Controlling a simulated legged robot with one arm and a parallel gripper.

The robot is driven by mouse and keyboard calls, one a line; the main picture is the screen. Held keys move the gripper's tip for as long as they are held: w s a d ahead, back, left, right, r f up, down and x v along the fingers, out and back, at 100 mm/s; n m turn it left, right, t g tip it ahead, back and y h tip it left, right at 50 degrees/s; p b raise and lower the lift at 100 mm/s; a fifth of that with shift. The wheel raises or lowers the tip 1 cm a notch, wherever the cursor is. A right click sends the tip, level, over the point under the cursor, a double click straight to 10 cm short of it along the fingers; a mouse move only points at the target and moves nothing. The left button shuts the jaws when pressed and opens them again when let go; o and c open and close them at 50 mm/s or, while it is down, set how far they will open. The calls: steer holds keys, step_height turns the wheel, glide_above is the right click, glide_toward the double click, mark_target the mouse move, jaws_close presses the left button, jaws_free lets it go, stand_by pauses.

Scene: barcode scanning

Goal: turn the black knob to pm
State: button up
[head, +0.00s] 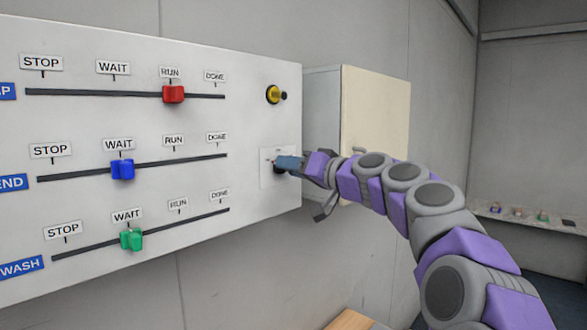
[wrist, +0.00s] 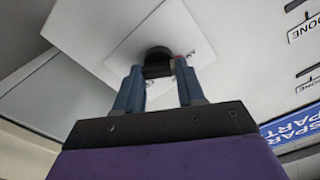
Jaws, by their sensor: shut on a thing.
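The black knob (wrist: 157,62) sits on a white square plate (wrist: 118,64) in the wrist view. My gripper (wrist: 158,75) has its two blue-grey fingers on either side of the knob and is shut on it. In the head view, my gripper (head: 283,163) reaches the white plate (head: 266,180) at the lower right of the panel. The knob is mostly hidden there by my fingers. Small marks on the plate are too blurred to read, so I cannot tell the knob's setting.
The white panel (head: 150,60) holds a red slider (head: 173,94), a blue slider (head: 123,169) and a green slider (head: 131,239) to the left. A yellow button (head: 273,94) is above the plate. A cream cabinet door (head: 375,110) stands right behind my arm.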

steer(key=shift+a+f+m+p, duration=0.1)
steer(key=shift+f+m+p, duration=0.05)
steer(key=shift+m+p, duration=0.2)
steer(key=shift+f+m+p, duration=0.1)
steer(key=shift+m+p, duration=4.3)
steer(key=shift+m, duration=1.05)
steer(key=o, duration=0.9)
steer(key=shift+w, duration=0.1)
steer(key=shift+o, duration=0.7)
steer(key=shift+w, duration=0.15)
steer(key=shift+a, duration=0.1)
